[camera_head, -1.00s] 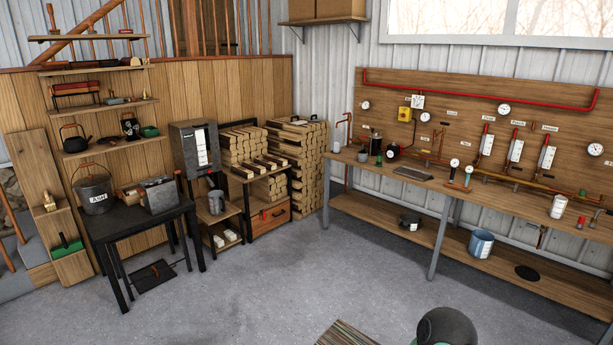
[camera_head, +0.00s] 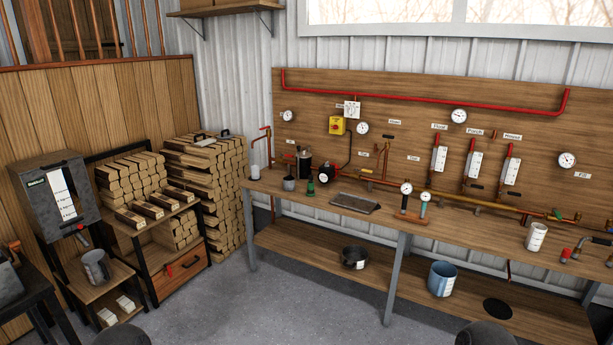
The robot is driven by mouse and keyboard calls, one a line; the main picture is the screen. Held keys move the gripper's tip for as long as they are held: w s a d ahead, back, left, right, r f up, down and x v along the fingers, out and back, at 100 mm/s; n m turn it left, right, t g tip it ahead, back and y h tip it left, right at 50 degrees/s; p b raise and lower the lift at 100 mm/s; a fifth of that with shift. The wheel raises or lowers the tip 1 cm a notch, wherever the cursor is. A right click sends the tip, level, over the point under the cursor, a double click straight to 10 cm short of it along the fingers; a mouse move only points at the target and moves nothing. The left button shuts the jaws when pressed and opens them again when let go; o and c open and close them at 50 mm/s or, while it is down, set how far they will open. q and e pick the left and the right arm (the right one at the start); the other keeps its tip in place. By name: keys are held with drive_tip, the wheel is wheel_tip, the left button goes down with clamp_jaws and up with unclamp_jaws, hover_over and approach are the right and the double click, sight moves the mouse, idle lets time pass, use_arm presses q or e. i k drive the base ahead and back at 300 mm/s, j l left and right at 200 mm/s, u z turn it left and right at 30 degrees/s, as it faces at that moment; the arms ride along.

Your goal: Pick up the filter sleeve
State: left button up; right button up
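I cannot tell for sure which thing is the filter sleeve. A white cylinder with a label (camera_head: 536,237) stands upright on the right part of the workbench top (camera_head: 470,226). A smaller white cylinder (camera_head: 255,172) stands at the bench's left end, beside a red-handled pipe. Both are apart from me and nothing holds them. Neither of my grippers is in view; only dark rounded parts, probably of my arms, show at the bottom edge.
The bench's lower shelf holds a dark pan (camera_head: 354,257) and a blue bucket (camera_head: 443,278). A grey tray (camera_head: 355,203) and gauges stand on top. Stacked firewood (camera_head: 205,190) and a shelf rack are at left. Grey floor (camera_head: 270,310) is clear before the bench.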

sight(310, 193)
drive_tip(key=i, duration=1.15)
drive_tip(key=i+u, duration=0.1)
drive_tip(key=i, duration=1.05)
drive_tip(key=l, duration=0.1)
